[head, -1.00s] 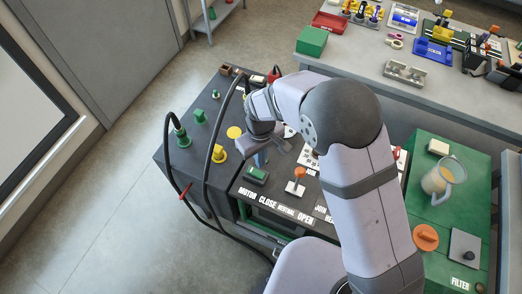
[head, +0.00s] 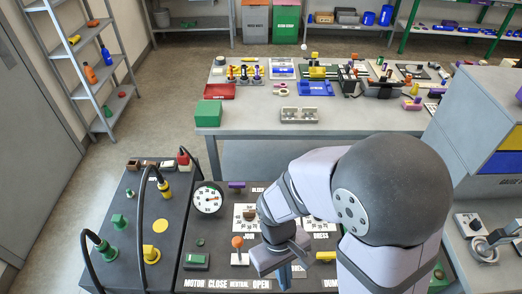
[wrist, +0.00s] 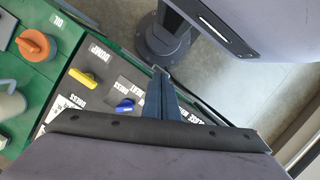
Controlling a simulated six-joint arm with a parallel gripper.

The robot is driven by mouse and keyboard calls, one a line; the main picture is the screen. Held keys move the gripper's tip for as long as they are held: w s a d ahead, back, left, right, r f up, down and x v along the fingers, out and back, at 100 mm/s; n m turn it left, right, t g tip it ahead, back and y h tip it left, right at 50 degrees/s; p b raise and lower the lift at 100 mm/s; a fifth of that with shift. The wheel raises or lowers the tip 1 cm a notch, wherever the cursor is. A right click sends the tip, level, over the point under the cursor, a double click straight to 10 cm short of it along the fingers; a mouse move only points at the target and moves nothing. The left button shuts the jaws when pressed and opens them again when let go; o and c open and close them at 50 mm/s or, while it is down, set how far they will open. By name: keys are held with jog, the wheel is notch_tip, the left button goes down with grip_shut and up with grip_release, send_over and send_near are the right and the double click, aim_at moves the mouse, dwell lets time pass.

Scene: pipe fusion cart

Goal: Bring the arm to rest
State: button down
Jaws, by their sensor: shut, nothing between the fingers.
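My gripper (head: 285,277) hangs over the front right part of the dark control panel (head: 215,262), to the right of the orange-knobbed lever (head: 237,245). Its blue fingers (wrist: 158,95) are closed together with nothing between them, seen in the wrist view above the panel's edge. The fingers look clear of the panel, though the exact height is hard to tell. My arm bends from the lower right of the head view and hides part of the panel.
A round gauge (head: 208,198) and black cables with plugs (head: 103,247) stand at the panel's left. A workbench (head: 350,118) stands behind. Open floor (head: 160,105) lies at left.

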jog(key=w+d+r+m+t, duration=0.1)
jog(key=w+d+r+m, duration=0.1)
jog(key=d+r, duration=0.1)
jog(key=w+d+r+m+t+y, duration=0.1)
jog(key=w+d+r+m, duration=0.1)
jog(key=d, duration=0.4)
jog(key=shift+w+r+m+t, duration=0.3)
jog(key=shift+w+r+m, duration=0.1)
jog(key=shift+m, duration=0.4)
